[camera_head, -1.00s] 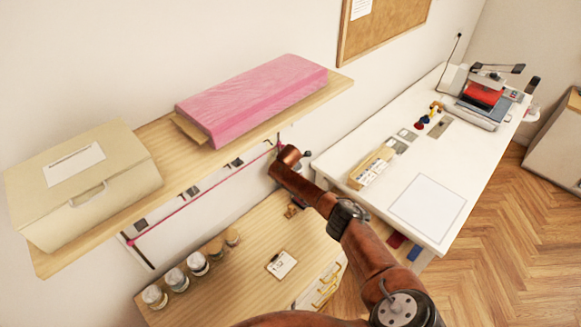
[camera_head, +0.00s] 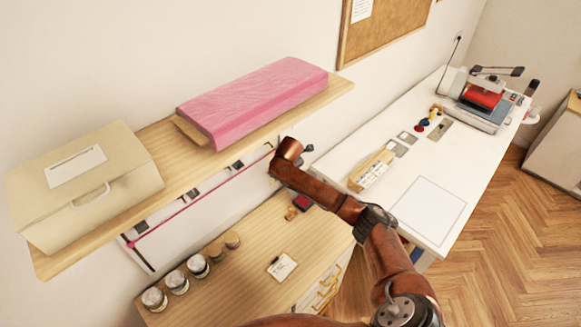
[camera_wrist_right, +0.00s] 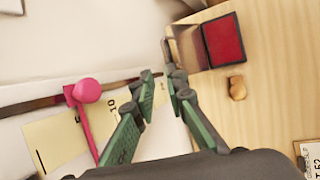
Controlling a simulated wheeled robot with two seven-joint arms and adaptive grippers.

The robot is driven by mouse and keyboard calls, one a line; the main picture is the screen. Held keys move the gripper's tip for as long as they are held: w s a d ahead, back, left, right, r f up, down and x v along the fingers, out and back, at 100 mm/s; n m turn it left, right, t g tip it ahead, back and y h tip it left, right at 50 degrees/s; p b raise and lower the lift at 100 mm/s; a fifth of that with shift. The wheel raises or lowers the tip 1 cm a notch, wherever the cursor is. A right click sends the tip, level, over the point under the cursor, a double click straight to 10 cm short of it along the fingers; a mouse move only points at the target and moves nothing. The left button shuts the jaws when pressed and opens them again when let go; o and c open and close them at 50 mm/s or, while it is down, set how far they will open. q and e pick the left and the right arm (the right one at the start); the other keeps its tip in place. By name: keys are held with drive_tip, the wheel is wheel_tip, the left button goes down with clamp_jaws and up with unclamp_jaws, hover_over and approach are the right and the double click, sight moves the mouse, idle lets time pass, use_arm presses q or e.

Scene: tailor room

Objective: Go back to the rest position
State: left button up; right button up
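My right arm comes in from the lower right in the head view and reaches towards the wall under the shelf. My right gripper (camera_head: 308,148) is mostly hidden behind the wrist there. In the right wrist view its two green fingers (camera_wrist_right: 164,75) stand apart with nothing between them. A pink cord with a round pink knob (camera_wrist_right: 88,90) and a pale numbered strip (camera_wrist_right: 65,140) lie beyond the left finger. My left gripper is not in view.
The wooden shelf (camera_head: 190,165) carries a beige box (camera_head: 85,190) and a pink bundle (camera_head: 250,100). Below, the wooden cabinet top (camera_head: 235,285) holds several jars, a card (camera_head: 281,267), a red pad (camera_head: 304,203) and a small wooden piece (camera_head: 290,214). A white table (camera_head: 395,160) stands right.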

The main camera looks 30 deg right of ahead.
idle(0.4)
